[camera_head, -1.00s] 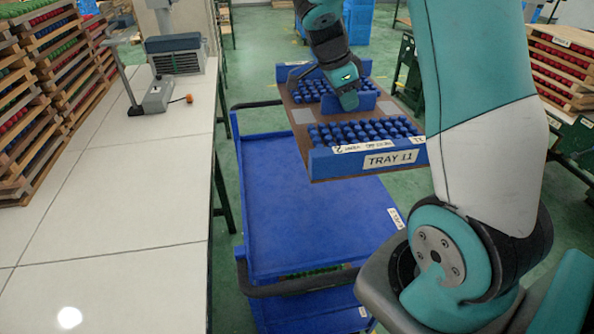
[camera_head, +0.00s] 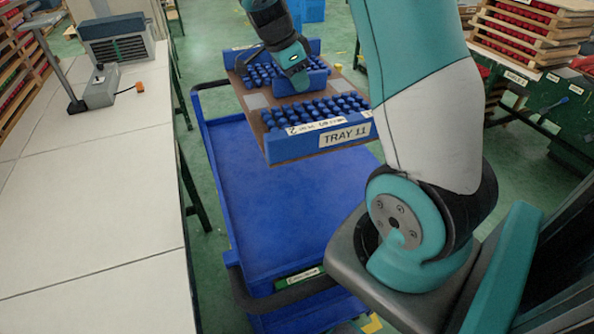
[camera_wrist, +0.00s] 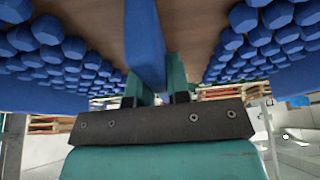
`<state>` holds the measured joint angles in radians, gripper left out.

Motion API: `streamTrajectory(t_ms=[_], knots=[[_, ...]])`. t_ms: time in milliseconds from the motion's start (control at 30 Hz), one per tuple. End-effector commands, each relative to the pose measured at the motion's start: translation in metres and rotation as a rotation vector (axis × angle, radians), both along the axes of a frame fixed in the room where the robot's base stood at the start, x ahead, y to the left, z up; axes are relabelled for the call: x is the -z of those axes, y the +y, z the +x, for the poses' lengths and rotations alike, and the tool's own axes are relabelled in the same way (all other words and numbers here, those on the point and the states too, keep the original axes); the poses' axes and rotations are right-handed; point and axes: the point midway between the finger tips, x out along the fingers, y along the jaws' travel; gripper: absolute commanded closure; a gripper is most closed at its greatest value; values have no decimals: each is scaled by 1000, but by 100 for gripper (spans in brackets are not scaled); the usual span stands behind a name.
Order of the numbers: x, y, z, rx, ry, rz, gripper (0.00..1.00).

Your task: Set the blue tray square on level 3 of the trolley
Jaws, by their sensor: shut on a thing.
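The blue tray (camera_head: 290,149), labelled TRAY 11, has a brown board and rows of blue pieces on it. It hangs above the far part of the trolley's blue top shelf (camera_head: 275,205). In the wrist view, my gripper (camera_wrist: 160,85) is shut on the tray's central blue bar (camera_wrist: 145,40). In the head view, my gripper (camera_head: 298,80) reaches down to that bar from above. The tray looks turned a little relative to the shelf. The visible part of the shelf is bare. The lower trolley levels are mostly hidden, and I cannot tell which level is level 3.
A long white table (camera_head: 90,200) runs along the left, close to the trolley. A grey device (camera_head: 118,50) stands at its far end. Stacked wooden racks with red pieces (camera_head: 525,35) stand at the right back. Green floor shows between table and trolley.

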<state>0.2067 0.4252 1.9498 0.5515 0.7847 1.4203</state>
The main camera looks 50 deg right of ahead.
Motion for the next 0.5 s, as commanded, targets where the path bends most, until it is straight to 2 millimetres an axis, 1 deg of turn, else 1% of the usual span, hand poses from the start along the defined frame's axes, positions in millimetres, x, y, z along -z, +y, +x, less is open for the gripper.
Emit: streamTrajectory(t_ms=[33, 67, 267, 367, 500], knots=[[9, 0, 1, 1, -3, -2, 100], [12, 0, 1, 0, -3, -1, 100], [28, 0, 0, 0, 3, -1, 100], [47, -1, -1, 1, 5, 0, 100], [81, -1, -1, 2, 6, 1, 100]])
